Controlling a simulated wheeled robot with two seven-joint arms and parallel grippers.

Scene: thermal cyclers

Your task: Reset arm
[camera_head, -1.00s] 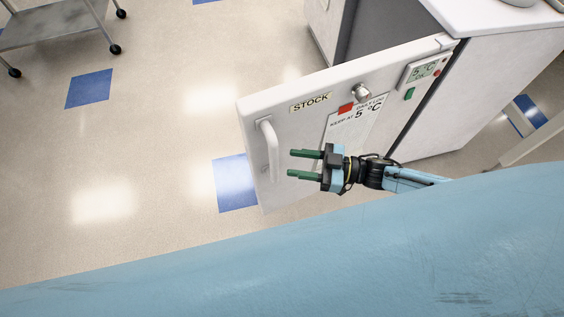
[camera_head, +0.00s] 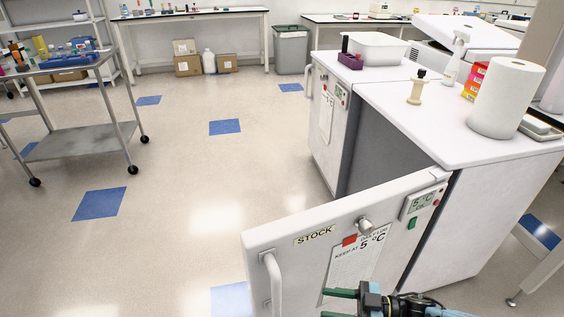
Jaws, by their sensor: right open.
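My right gripper (camera_head: 341,302) shows at the bottom edge, in front of the open fridge door. Its green fingers are apart with nothing between them, and it is partly cut off by the frame. The white fridge door (camera_head: 290,262) marked STOCK stands swung open, with its handle (camera_head: 273,283) at the left end. The fridge body (camera_head: 480,215) is to the right. The gripper is to the right of the handle; I cannot tell whether it touches the door. My left gripper is not in view.
A steel cart (camera_head: 85,142) stands at left. A second white fridge (camera_head: 327,125) stands behind the open door. A bin (camera_head: 291,48) is at the back. The floor at centre left is clear.

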